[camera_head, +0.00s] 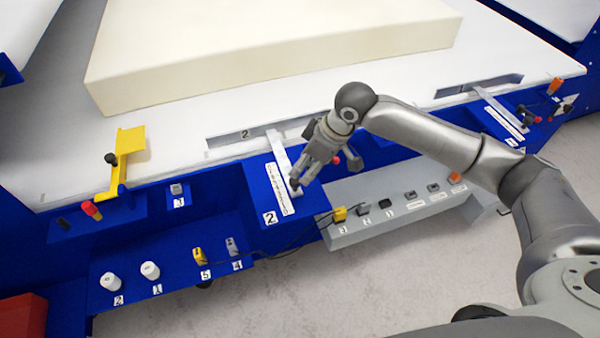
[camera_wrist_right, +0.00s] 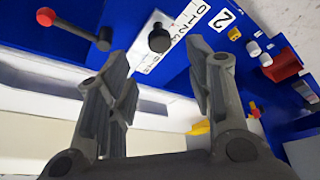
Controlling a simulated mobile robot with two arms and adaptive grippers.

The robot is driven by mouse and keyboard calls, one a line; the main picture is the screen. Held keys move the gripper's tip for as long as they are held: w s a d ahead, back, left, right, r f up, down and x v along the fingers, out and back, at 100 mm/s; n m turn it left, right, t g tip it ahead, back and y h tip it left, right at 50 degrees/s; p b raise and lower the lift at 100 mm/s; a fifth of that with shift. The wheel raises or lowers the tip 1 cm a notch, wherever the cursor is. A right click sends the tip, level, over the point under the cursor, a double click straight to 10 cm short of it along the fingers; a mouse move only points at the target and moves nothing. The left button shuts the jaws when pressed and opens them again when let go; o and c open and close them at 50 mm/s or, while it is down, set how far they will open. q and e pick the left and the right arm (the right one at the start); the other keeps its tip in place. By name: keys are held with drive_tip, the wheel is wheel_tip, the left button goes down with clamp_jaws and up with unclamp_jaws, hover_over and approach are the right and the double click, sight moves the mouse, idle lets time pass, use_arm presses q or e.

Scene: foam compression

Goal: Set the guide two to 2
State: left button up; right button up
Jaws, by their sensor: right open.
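Guide two is a light grey bar (camera_head: 281,155) with a black end knob (camera_wrist_right: 160,38), beside a white number scale (camera_head: 277,190) on a blue panel marked 2 (camera_head: 269,218). In the wrist view, the scale (camera_wrist_right: 186,28) shows digits from 0 upward. My right gripper (camera_head: 302,180) is over the knob end of the guide. In the wrist view, the open right gripper (camera_wrist_right: 160,55) has its fingers apart, with the knob showing between and beyond their tips. I cannot tell whether a finger touches it. My left gripper is out of view.
A cream foam block (camera_head: 260,50) lies on the white table behind. A red-tipped lever (camera_wrist_right: 70,28) is close to the gripper. A grey button panel (camera_head: 400,205) is at right; white knobs (camera_head: 150,271) and a yellow switch (camera_head: 199,256) are at lower left.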

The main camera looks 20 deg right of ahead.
drive_tip(key=shift+v, duration=2.3)
drive_tip(key=s+a+f+y, duration=0.1)
drive_tip(key=s+a+f, duration=0.8)
drive_tip(key=s, duration=0.2)
drive_tip(key=s+d+f+m+h, duration=0.2)
drive_tip(key=s+d+f+m, duration=0.15)
drive_tip(key=s+d, duration=0.3)
drive_tip(key=s+d+f+m+h, duration=0.25)
drive_tip(key=s+d+m, duration=0.2)
drive_tip(key=s, duration=0.35)
wheel_tip(320, 180, down, 28)
drive_tip(key=s+g, duration=0.1)
drive_tip(key=s, duration=0.1)
drive_tip(key=s+d+f+n+g, duration=0.1)
drive_tip(key=s+d+f, duration=0.2)
drive_tip(key=s+f, duration=1.1)
drive_tip(key=shift+s, duration=1.15)
